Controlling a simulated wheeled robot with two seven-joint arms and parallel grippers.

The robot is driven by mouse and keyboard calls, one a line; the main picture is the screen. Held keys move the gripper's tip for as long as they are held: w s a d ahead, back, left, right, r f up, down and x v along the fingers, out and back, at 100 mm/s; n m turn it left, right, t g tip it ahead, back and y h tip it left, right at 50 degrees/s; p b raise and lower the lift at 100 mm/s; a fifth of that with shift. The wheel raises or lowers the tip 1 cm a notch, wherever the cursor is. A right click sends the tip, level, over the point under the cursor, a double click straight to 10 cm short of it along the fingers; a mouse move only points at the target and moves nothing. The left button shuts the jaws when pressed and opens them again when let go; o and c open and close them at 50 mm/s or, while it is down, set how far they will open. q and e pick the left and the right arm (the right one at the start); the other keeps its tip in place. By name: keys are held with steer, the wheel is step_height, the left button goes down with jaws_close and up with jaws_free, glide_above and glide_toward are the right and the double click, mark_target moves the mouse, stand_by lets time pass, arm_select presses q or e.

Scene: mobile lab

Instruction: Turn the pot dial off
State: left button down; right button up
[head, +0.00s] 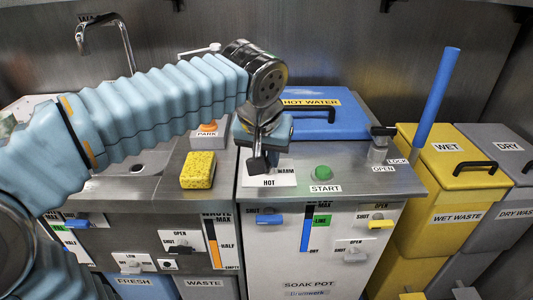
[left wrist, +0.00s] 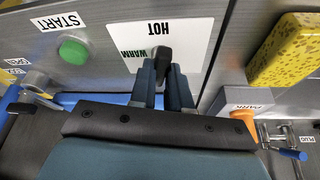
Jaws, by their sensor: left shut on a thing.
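The pot dial is a small black knob (head: 258,165) on a white plate (head: 284,180) marked HOT and WARM, on top of the soak pot unit. My left gripper (head: 261,148) reaches down over the plate from above and is shut on the knob. In the left wrist view the gripper's two fingers (left wrist: 163,72) are on either side of the black knob (left wrist: 163,52), which stands between the HOT and WARM words. The fingers and arm hide part of the plate, including any OFF mark. My right gripper is not in view.
A green START button (head: 322,173) is right of the dial. A blue lid (head: 330,122) marked HOT WATER lies behind. A yellow sponge (head: 198,170) and an orange PARK knob (head: 208,127) are on the left. A blue upright handle (head: 437,95) and yellow bin (head: 450,160) stand right.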

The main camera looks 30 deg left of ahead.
arm_select(q)
steer(key=shift+w+d+n+y, duration=0.15)
steer(key=shift+n+y, duration=0.45)
steer(key=shift+n, duration=1)
steer(key=c, duration=1.1)
jaws_free()
steer(key=v, duration=0.4)
steer(key=p+v, duration=0.1)
steer(key=v, duration=0.9)
steer(key=shift+w, duration=0.3)
steer(key=shift+g, duration=0.3)
